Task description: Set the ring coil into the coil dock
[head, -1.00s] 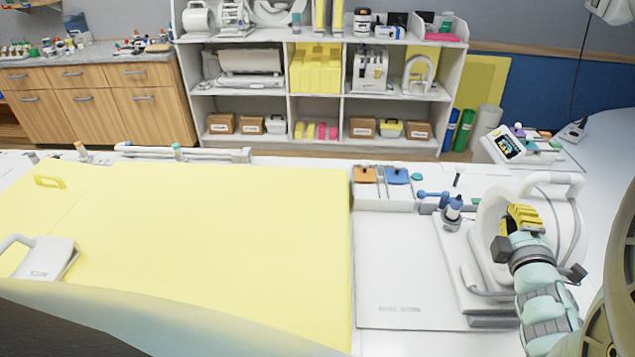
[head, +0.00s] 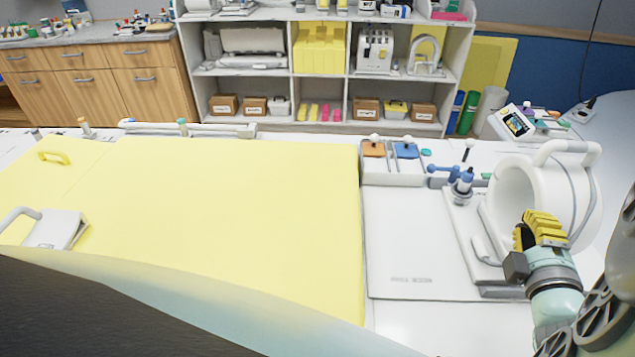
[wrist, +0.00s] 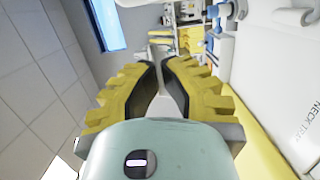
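A large white ring with a handle on top, which looks like the ring coil (head: 507,188), stands at the right of the table in the head view. A white base with a raised rail (head: 470,235) lies at its left foot. I cannot tell for certain which part is the coil dock. My gripper (head: 530,228), with yellow ribbed fingers, is in front of the ring's lower part in the head view and covers some of it. In the wrist view my gripper (wrist: 160,72) shows a narrow gap between its dark inner pads, with nothing visibly held.
A printed white panel (head: 410,245) lies left of the base. A blue-topped post (head: 464,182) stands behind the base. A small unit with orange and blue tops (head: 392,175) is at the back. A wide yellow surface (head: 230,210) fills the left and looks mostly clear.

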